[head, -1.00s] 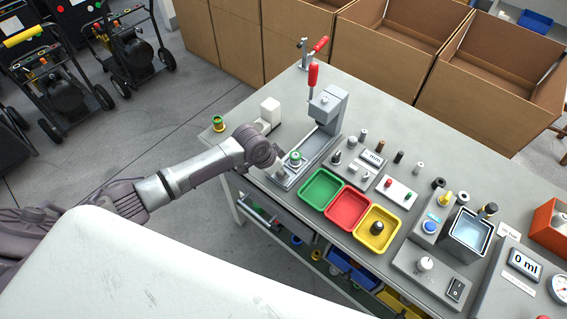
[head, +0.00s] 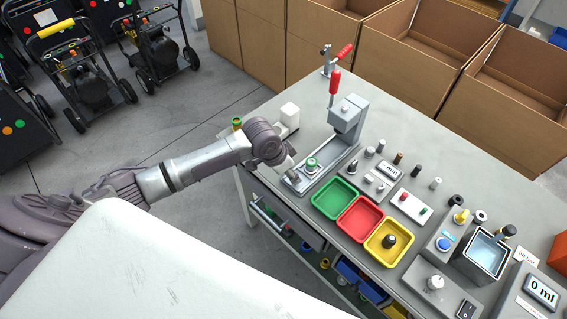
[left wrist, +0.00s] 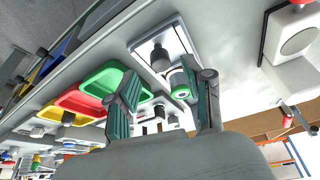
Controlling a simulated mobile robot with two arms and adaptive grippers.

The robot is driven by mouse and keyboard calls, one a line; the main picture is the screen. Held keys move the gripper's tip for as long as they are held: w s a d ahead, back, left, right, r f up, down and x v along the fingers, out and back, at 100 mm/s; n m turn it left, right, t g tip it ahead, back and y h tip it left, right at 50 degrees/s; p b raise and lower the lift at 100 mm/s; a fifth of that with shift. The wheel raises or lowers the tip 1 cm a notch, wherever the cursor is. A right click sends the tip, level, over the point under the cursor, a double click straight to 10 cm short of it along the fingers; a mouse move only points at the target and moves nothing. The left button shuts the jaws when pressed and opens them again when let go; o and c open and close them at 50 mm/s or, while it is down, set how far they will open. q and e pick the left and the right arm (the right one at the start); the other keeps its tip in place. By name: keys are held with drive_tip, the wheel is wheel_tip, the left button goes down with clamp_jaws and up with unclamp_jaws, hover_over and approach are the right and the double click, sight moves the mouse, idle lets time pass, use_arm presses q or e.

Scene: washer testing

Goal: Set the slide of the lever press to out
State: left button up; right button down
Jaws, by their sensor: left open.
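The lever press (head: 347,116) stands on the bench with its red lever (head: 334,84) upright. Its long grey base (head: 334,161) runs toward my side. The slide's round green-ringed holder (head: 311,166) sits on the front part of the base, clear of the column. In the left wrist view the holder (left wrist: 180,83) shows close to one finger, with a dark knob (left wrist: 160,58) beside it on the base. My left gripper (left wrist: 163,100) is open, with nothing held; contact with the holder cannot be told. In the head view my wrist hides the base's front left corner. My right gripper is out of view.
Green (head: 338,184), red (head: 379,219) and yellow (head: 373,244) trays lie right of the press. A white block (head: 290,115) stands behind my wrist. Gauges and small cylinders fill the bench farther right. Cardboard boxes (head: 415,65) stand behind the bench.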

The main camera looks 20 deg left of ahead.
use_arm(q)
drive_tip(key=v, duration=0.7)
drive_tip(key=shift+r, duration=0.15)
drive_tip(key=shift+s+a, duration=0.1)
drive_tip(key=shift+s, duration=0.05)
